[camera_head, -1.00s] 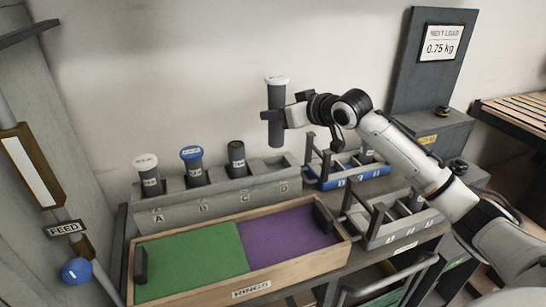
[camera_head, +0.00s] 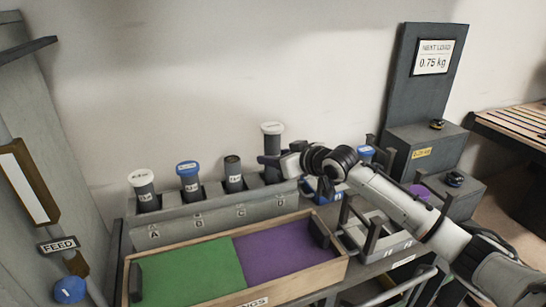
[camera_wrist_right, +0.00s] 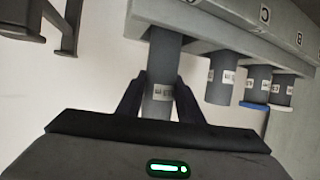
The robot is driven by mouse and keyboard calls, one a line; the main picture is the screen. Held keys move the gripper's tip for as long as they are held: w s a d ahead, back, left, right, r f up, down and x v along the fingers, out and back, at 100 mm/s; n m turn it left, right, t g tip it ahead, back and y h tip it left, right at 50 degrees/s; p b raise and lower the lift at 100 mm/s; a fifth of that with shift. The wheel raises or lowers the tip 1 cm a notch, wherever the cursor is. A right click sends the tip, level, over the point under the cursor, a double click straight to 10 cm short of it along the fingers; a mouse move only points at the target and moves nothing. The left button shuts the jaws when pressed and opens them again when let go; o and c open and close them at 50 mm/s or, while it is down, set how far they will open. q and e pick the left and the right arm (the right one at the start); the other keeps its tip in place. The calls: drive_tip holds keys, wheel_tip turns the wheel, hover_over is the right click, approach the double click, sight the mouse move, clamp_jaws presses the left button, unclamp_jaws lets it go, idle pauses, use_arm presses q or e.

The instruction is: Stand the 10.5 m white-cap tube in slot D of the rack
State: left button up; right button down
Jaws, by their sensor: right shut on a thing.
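The white-cap tube (camera_head: 271,143) is upright at slot D of the grey rack (camera_head: 216,214). Its lower part is hidden behind the rack's front in the head view. In the right wrist view, which looks upside down, the tube (camera_wrist_right: 164,55) runs to the rack (camera_wrist_right: 235,32) at its far end; how deep it sits I cannot tell. My right gripper (camera_head: 270,160) is shut around the tube's body below the cap; its fingers (camera_wrist_right: 158,92) are on both sides of it. Slot A holds another white-cap tube (camera_head: 144,190). My left gripper is not in view.
A blue-cap tube (camera_head: 189,181) stands in slot B and a dark-topped tube (camera_head: 233,174) in slot C. A green and purple tray (camera_head: 250,299) lies in front. A blue carrier (camera_head: 325,191) and a grey carrier (camera_head: 366,228) are right of the rack, close to my arm.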

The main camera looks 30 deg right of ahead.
drive_tip(key=c, duration=1.2)
unclamp_jaws()
drive_tip(key=shift+s+r, duration=0.1)
drive_tip(key=shift+r, duration=0.05)
drive_tip(key=shift+v, duration=5.85)
drive_tip(key=shift+a+r, duration=0.1)
